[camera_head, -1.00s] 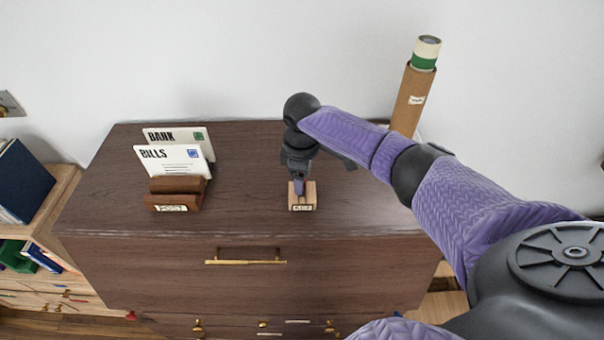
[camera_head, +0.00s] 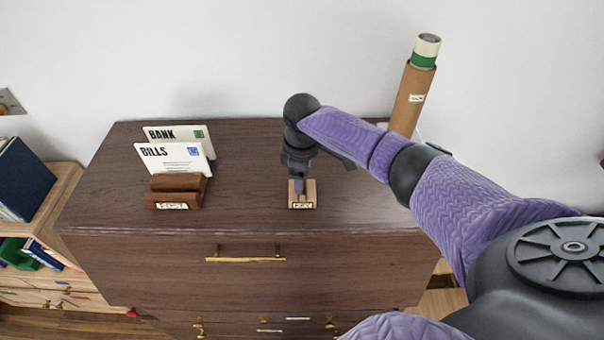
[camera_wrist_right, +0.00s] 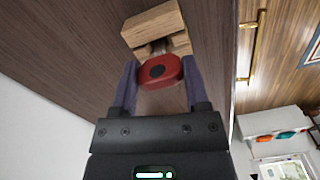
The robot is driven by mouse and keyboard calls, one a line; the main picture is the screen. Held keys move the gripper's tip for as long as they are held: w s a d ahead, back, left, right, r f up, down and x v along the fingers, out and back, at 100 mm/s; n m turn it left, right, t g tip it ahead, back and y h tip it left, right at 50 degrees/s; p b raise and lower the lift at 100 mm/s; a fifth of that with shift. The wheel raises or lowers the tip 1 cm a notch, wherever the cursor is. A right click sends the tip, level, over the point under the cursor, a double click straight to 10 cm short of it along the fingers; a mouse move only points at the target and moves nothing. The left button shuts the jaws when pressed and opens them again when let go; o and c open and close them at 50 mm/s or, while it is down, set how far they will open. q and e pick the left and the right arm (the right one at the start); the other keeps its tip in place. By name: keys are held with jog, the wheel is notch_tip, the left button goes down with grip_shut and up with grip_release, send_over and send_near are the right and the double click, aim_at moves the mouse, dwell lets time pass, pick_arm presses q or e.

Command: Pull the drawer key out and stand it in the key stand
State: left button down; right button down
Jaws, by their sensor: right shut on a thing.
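The key's red head (camera_wrist_right: 159,71), with a dark round spot, is between the two purple fingers of my right gripper (camera_wrist_right: 160,75) in the right wrist view. Its short metal shank points into the gap of the pale wooden key stand (camera_wrist_right: 152,24); I cannot tell how deep it sits. In the head view the key stand (camera_head: 312,191) is on the cabinet top, with my right gripper (camera_head: 299,186) pointing down right over it and hiding the key. My left gripper is not in view.
A dark wooden letter holder (camera_head: 177,190) with BANK and BILLS envelopes stands left on the cabinet top (camera_head: 245,185). A cardboard tube (camera_head: 410,100) stands at the back right. The drawer's brass handle (camera_head: 245,260) is on the cabinet front. The top between holder and stand is clear.

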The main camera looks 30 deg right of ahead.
jog(key=shift+f, duration=0.35)
grip_release()
jog(key=shift+r, duration=0.1)
notch_tip(320, 180, up, 9)
jog(key=p, duration=1)
dwell(0.3)
